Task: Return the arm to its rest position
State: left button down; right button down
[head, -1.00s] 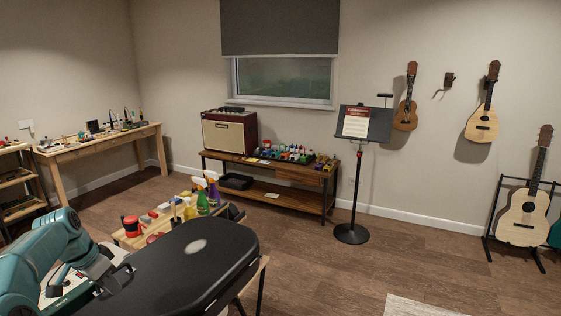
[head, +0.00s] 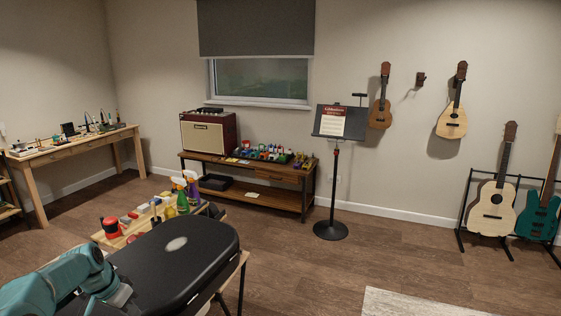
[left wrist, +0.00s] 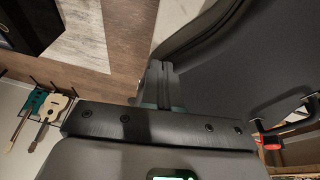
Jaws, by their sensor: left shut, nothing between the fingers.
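My left arm (head: 60,285) comes in at the lower left of the head view, teal with a grey wrist section. It lies beside the near-left side of a dark, smooth case-like object (head: 195,265) with a pale round spot. In the left wrist view my left gripper (left wrist: 158,88) has its fingers together with nothing between them. Its fingertips are near a large dark surface (left wrist: 235,65); I cannot tell whether they touch it. My right gripper is in neither view.
A wooden bench holds spray bottles (head: 182,198) and a red container (head: 111,227) behind the dark object. A music stand (head: 331,232), an amplifier (head: 208,133) and a guitar rack (head: 461,240) stand farther back. The floor (head: 385,255) between is clear.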

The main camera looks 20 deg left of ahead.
pick_arm(q)
jog(key=s+d+f+n+g+h, duration=0.1)
jog(key=d+f, duration=0.9)
jog(key=d, duration=0.2)
jog(key=s+d+f+h, duration=0.1)
jog(key=s+d+f, duration=0.1)
jog(key=d+f, duration=0.9)
jog(key=s+d+f+n+g, duration=0.1)
jog(key=s+d+f, duration=0.1)
jog(key=s+d, duration=1.5)
jog(key=shift+s+d+g+h, duration=0.3)
jog(key=shift+s+d+g, duration=0.05)
jog(key=shift+d+g, duration=0.05)
jog(key=shift+a+n, duration=0.2)
jog(key=shift+n, duration=0.1)
